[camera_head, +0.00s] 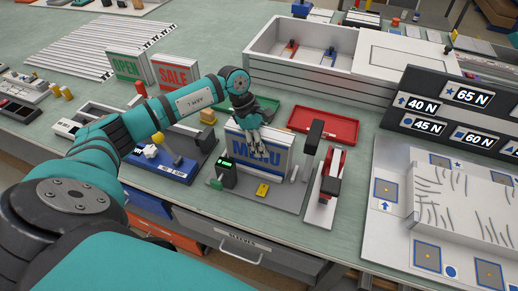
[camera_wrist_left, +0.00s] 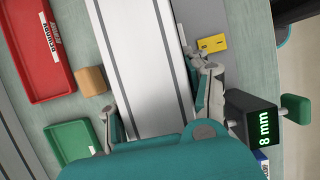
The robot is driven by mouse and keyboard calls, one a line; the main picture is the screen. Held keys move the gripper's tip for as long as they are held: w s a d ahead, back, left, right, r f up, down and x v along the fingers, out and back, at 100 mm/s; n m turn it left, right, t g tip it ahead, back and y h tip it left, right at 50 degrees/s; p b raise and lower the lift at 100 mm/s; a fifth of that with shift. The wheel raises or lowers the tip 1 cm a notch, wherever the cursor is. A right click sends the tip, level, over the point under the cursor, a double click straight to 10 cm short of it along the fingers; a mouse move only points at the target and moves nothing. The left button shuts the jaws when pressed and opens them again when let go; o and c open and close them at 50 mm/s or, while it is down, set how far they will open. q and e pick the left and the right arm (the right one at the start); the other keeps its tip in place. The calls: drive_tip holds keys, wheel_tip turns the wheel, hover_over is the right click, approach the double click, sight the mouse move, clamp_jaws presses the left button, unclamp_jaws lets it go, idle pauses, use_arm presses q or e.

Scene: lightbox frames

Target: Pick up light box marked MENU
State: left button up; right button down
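The light box marked MENU (camera_head: 262,157), with blue letters on a pale face, stands upright on a grey base plate in the middle of the table. My left gripper (camera_head: 254,135) is at its upper edge, partly in front of the face. In the left wrist view, the box's white top with two grey stripes (camera_wrist_left: 145,65) runs between the spread fingers of my left gripper (camera_wrist_left: 160,108), one on each side. Whether the fingers touch it I cannot tell. The box's lower part is hidden in the left wrist view. My right gripper is not in view.
A gauge reading 8 mm (camera_wrist_left: 258,122) stands close beside the box. Red tray (camera_head: 323,125) and green tray (camera_wrist_left: 72,143) lie behind. OPEN (camera_head: 130,65) and SALE (camera_head: 175,71) boxes stand back left. A red-and-white device (camera_head: 326,186) is right of the base plate.

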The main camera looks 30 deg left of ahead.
use_arm(q)
clamp_jaws()
